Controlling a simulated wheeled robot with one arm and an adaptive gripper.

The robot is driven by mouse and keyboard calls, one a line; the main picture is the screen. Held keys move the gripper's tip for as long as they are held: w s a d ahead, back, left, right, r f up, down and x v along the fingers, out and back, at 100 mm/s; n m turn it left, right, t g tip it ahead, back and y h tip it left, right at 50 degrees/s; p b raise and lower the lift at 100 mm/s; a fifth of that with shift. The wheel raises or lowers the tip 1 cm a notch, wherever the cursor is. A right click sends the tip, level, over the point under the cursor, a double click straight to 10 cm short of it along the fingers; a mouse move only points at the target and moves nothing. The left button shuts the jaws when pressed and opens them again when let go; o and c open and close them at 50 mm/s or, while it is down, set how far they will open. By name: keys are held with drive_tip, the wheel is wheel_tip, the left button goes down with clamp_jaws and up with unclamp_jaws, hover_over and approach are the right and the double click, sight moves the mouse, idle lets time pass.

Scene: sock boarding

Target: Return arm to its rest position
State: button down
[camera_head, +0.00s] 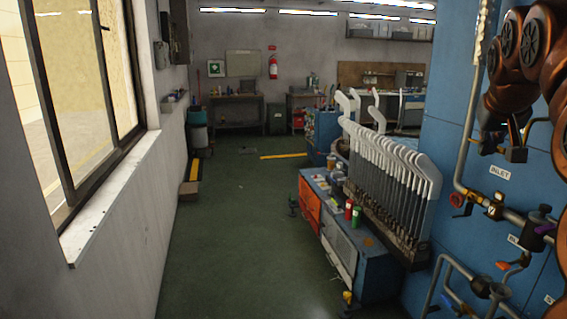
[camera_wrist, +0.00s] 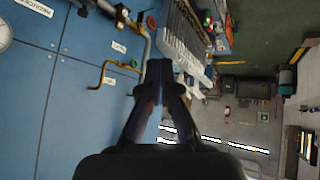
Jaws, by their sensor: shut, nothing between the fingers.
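My gripper (camera_wrist: 160,72) shows dark in the middle of the wrist view, with its fingertips together and nothing between them. It hangs in free air and touches nothing that I can see. A row of white sock boards (camera_head: 385,160) stands upright on a rack over the blue cabinet (camera_head: 378,272) in the head view. The boards also show beyond my fingertips in the wrist view (camera_wrist: 183,45).
A wall with a window (camera_head: 85,80) is on the left. The green floor (camera_head: 235,220) between is open. A fire extinguisher (camera_head: 272,67) hangs on the far wall.

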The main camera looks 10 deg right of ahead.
drive_tip(key=s+a+f+n+g+y+p, duration=0.1)
drive_tip(key=s+a+f+n+g+y, duration=0.15)
drive_tip(key=a+f, duration=0.6)
drive_tip(key=s+a+f+n+g+y+p, duration=0.1)
drive_tip(key=s+a+f, duration=0.3)
drive_tip(key=a+f, duration=0.4)
drive_tip(key=s+a+f+g, duration=0.1)
drive_tip(key=s+a+f, duration=0.3)
drive_tip(key=s, duration=0.3)
drive_tip(key=s+a+f+g+y+p, duration=0.1)
drive_tip(key=s+a+f, duration=0.3)
drive_tip(key=s, duration=0.4)
drive_tip(key=s+a+f+g+p, duration=0.1)
drive_tip(key=s+a+f+g, duration=0.2)
drive_tip(key=s+f, duration=0.3)
drive_tip(key=shift+s+a+f+n, duration=0.3)
drive_tip(key=shift+s+a+n, duration=0.2)
drive_tip(key=shift+s, duration=0.5)
drive_tip(key=shift+y, duration=0.25)
